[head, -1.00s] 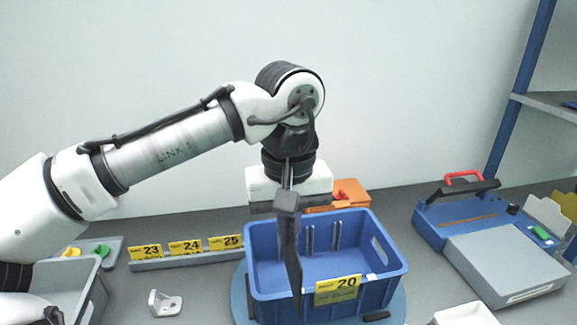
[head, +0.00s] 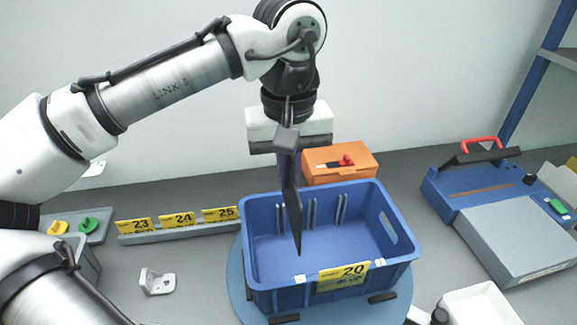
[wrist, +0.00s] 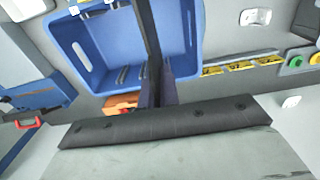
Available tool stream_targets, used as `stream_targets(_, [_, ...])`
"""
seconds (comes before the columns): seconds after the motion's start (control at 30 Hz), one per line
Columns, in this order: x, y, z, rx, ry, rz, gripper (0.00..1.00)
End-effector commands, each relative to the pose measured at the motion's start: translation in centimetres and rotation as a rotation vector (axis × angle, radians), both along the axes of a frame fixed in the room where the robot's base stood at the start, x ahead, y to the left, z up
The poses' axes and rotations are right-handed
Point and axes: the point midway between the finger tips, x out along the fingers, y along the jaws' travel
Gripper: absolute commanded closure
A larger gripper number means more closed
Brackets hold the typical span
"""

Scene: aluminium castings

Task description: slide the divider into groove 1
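The divider (head: 294,218) is a thin dark plate, seen nearly edge-on and hanging upright. My gripper (head: 289,175) is shut on its upper end. In the head view the divider's lower tip overlaps the inside of the blue bin (head: 405,262); I cannot tell how far it is above the floor or whether it is below the rim. In the wrist view the divider (wrist: 149,30) runs as a dark strip from my gripper (wrist: 157,80) across the bin (wrist: 203,35). Paired upright ribs (head: 312,213) form grooves on the bin's back wall. Groove numbers are not readable.
The bin stands on a round blue turntable (head: 240,300) and bears a yellow label 20 (head: 343,276). An orange box (head: 340,163) is behind it. A blue-grey device (head: 500,215) is at right, a white tray (head: 480,305) at front right, a white bracket (head: 157,282) at left.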

Motion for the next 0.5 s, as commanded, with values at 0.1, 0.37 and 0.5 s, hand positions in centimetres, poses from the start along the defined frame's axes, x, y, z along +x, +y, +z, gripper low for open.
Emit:
stream_targets(0.1, [-0.1,0.0,-0.5,0.000,0.000,-0.002,1.00])
stream_targets(0.37, [-0.2,-0.1,-2.8,0.000,0.001,-0.002,1.00])
stream_targets(0.5, [-0.1,0.0,-4.2,-0.001,0.001,-0.002,1.00])
